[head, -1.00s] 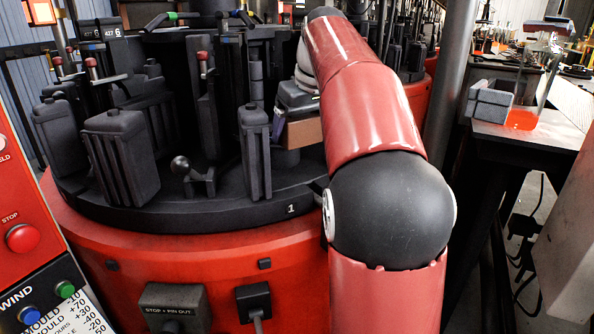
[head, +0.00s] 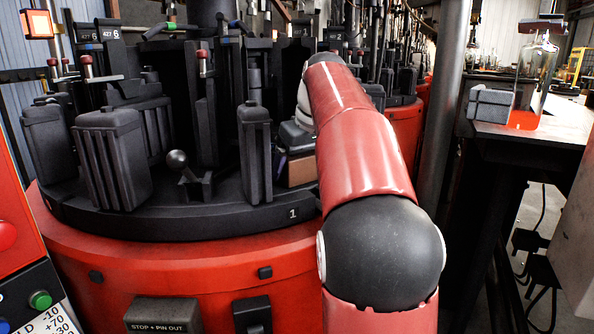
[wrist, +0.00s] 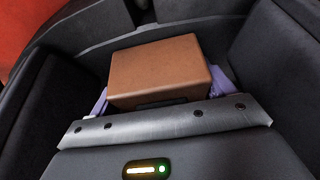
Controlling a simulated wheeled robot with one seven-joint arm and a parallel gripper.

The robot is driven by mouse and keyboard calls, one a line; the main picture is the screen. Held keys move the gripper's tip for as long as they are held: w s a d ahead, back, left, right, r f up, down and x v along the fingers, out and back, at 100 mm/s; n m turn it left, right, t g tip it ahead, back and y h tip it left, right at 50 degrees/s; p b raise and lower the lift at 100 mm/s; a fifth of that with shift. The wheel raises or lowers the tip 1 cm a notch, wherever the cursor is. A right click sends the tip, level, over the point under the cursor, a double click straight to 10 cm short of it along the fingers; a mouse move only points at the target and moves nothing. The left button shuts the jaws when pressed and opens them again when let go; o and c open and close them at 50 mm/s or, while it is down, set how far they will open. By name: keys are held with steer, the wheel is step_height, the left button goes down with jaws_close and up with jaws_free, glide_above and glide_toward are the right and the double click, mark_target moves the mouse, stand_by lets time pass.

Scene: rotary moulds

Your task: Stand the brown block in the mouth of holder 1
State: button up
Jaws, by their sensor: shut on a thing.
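The brown block (head: 301,170) is low over the black turntable in the head view, behind the number 1 on its rim, partly covered by my red arm. In the wrist view the brown block (wrist: 158,68) lies between the purple fingertips of my gripper (wrist: 160,92), which is shut on it. Holder 1 (head: 293,213) is marked by the white 1; its mouth is mostly hidden behind my arm. Dark walls stand on both sides of the block in the wrist view. I cannot tell whether the block touches the holder.
A tall black mould half (head: 254,155) stands just left of the block. More black moulds (head: 112,160) and a ball-topped lever (head: 177,160) are further left. A grey post (head: 446,110) and a table (head: 545,130) with a grey block are at the right.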

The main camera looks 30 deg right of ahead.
steer(key=o, duration=1.5)
steer(key=shift+f, duration=0.1)
steer(key=shift+r, duration=0.25)
steer(key=p+v, duration=0.4)
steer(key=v, duration=0.7)
steer(key=shift+s+r, duration=0.25)
steer(key=shift+r, duration=0.1)
